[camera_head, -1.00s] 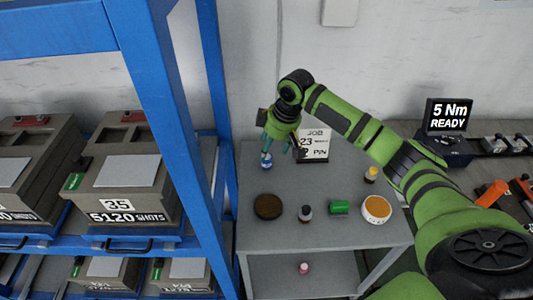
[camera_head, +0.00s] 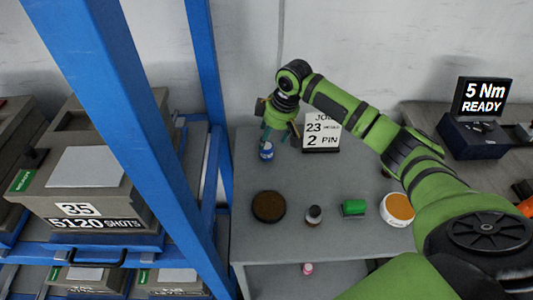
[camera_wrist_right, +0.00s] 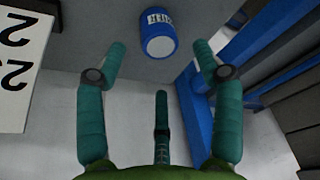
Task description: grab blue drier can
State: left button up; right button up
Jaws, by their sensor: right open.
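The blue drier can (camera_head: 266,151) stands on the grey table near its back left corner. It has a white band with lettering, and it also shows in the right wrist view (camera_wrist_right: 158,34). My right gripper (camera_head: 278,132) is just above and beside the can. In the right wrist view its teal fingers (camera_wrist_right: 160,75) are spread wide, with nothing between them. The can lies beyond the fingertips, roughly centred between the two outer ones and apart from them. My left gripper is not in view.
The job sign (camera_head: 321,133) stands close right of the gripper. A blue rack post (camera_head: 207,75) rises left of the table. A brown round dish (camera_head: 268,207), a dark bottle (camera_head: 314,214), a green can (camera_head: 353,207) and an orange-topped tub (camera_head: 398,207) stand nearer the front.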

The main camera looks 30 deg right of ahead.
aim_at(267, 146)
jog(key=x, duration=0.4)
jog(key=shift+s+a+f+p, duration=0.15)
jog(key=shift+s+f+p, duration=0.1)
jog(key=shift+p, duration=0.15)
jog(key=shift+w+f, duration=0.3)
jog(key=shift+f, duration=0.2)
jog(key=shift+s, duration=0.1)
jog(key=c, duration=1.2)
